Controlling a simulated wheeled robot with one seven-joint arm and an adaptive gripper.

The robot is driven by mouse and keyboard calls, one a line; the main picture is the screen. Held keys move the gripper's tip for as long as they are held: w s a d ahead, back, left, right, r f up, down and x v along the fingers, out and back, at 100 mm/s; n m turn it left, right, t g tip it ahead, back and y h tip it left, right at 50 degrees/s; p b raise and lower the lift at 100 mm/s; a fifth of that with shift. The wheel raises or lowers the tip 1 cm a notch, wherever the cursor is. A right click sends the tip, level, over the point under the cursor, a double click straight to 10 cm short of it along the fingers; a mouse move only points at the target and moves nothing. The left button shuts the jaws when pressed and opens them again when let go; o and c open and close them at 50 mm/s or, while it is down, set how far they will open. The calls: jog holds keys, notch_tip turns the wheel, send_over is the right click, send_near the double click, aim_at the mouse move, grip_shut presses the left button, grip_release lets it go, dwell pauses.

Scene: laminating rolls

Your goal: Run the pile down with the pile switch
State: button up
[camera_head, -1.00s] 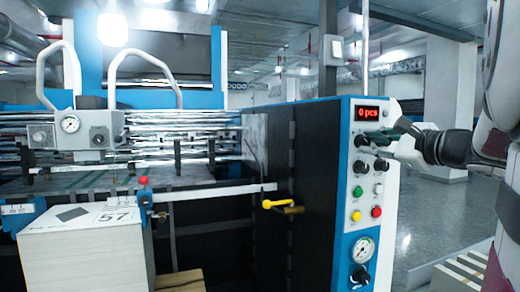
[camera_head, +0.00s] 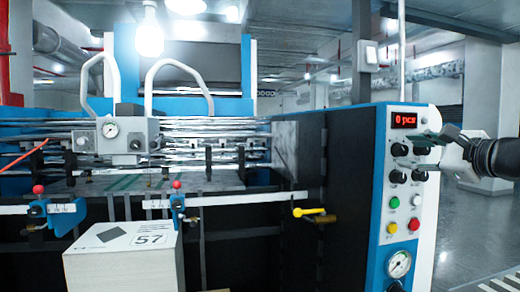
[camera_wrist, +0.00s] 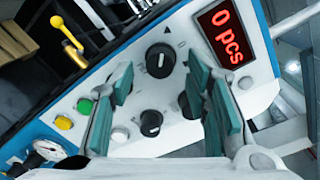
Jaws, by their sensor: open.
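My gripper (camera_head: 432,140) is open in front of the machine's control panel (camera_head: 382,200), near the upper knobs. In the wrist view my gripper's teal fingers (camera_wrist: 160,68) stand either side of a black rotary knob (camera_wrist: 160,60) with a triangle mark beside it. I cannot tell whether they touch it. A lower black knob (camera_wrist: 151,122) and another knob (camera_wrist: 188,105), partly hidden by the right finger, also show. Which knob is the pile switch is not legible. The pile (camera_head: 120,265) is a pale stack with "57" on top, below the feed bar.
The panel has a red "0 pcs" display (camera_head: 404,120), a green button (camera_head: 394,202), a red button (camera_head: 414,225) and a gauge (camera_head: 399,264). A yellow handle (camera_head: 308,212) sticks out left of the panel. Open floor (camera_head: 465,235) lies to the right.

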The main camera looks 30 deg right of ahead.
jog(key=s+a, duration=0.2)
jog(key=s, duration=0.9)
jog(key=shift+r, duration=0.2)
jog(key=shift+a, duration=0.15)
jog(key=w+a+f+n+g+y, duration=0.2)
jog(key=w+a+f+n+y, duration=0.15)
jog(key=a, duration=0.45)
jog(key=w+a+f+n+g+y+p, duration=0.1)
jog(key=w+a+f+n+g+y, duration=0.2)
jog(key=a, duration=0.4)
jog(key=w+a+f+n+g+y, duration=0.1)
jog(key=a+f+n+g+y, duration=0.1)
jog(key=a+f+n, duration=0.45)
jog(key=s+a+f+n+g+h+p, duration=0.1)
jog(key=s+a+f+n+g+h, duration=0.1)
jog(key=a+n, duration=0.4)
jog(key=s+a+f+n+g+h+p, duration=0.1)
jog(key=s+a+f+n+g+h, duration=0.2)
jog(key=s+a+f+n, duration=0.4)
jog(key=shift+s+a+n+g, duration=0.2)
jog(key=shift+a+n+g, duration=0.05)
jog(key=shift+n+g, duration=0.3)
